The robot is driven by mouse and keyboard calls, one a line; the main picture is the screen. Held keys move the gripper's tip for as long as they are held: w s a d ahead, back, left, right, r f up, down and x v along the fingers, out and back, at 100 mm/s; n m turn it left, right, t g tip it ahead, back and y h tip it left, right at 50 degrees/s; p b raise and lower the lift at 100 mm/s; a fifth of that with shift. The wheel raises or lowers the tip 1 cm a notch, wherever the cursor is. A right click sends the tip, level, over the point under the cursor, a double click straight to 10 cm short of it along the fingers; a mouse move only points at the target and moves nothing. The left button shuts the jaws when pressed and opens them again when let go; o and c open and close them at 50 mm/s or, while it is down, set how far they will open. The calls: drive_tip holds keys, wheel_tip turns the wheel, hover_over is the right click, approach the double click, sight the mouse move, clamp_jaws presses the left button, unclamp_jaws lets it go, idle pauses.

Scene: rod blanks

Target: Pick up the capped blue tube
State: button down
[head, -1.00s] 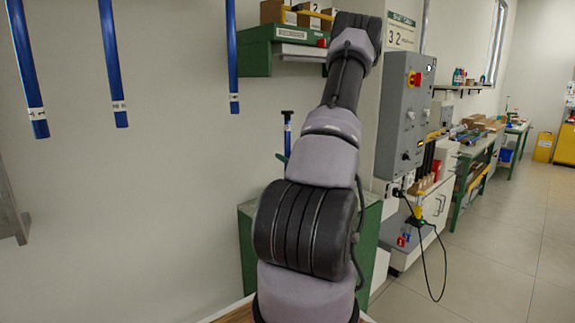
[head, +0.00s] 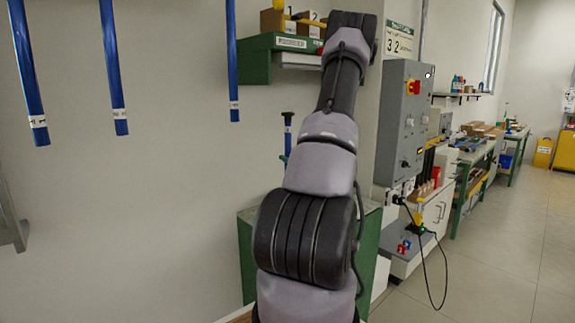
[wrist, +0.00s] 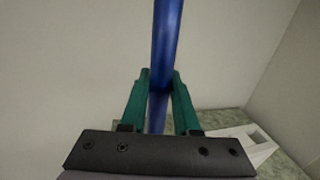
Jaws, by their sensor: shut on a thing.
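The capped blue tube stands about upright in the head view, its dark cap (head: 288,115) and a short blue length with a pale band showing left of my arm. Its lower part is hidden behind my arm. In the wrist view a blue tube (wrist: 166,45) runs upright between the green fingers of my gripper (wrist: 160,88). The fingers are shut on it. In the head view only a bit of green finger shows beside the tube. The wrist view does not show the cap.
Several blue tubes with banded lower ends hang at the upper left, one of them here (head: 112,70). A green shelf (head: 256,62) with boxes is on the wall above. A green cabinet (head: 246,262) stands behind my arm. A grey control box (head: 404,115) is at right. Open floor lies far right.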

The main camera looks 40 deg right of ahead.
sight(289, 133)
wheel_tip(289, 133, up, 10)
drive_tip(key=shift+f, duration=0.25)
drive_tip(key=s+d, duration=0.1)
drive_tip(key=s, duration=1.8)
drive_tip(key=shift+s+d, duration=0.25)
drive_tip(key=shift+s, duration=0.05)
drive_tip(key=shift+r, duration=0.45)
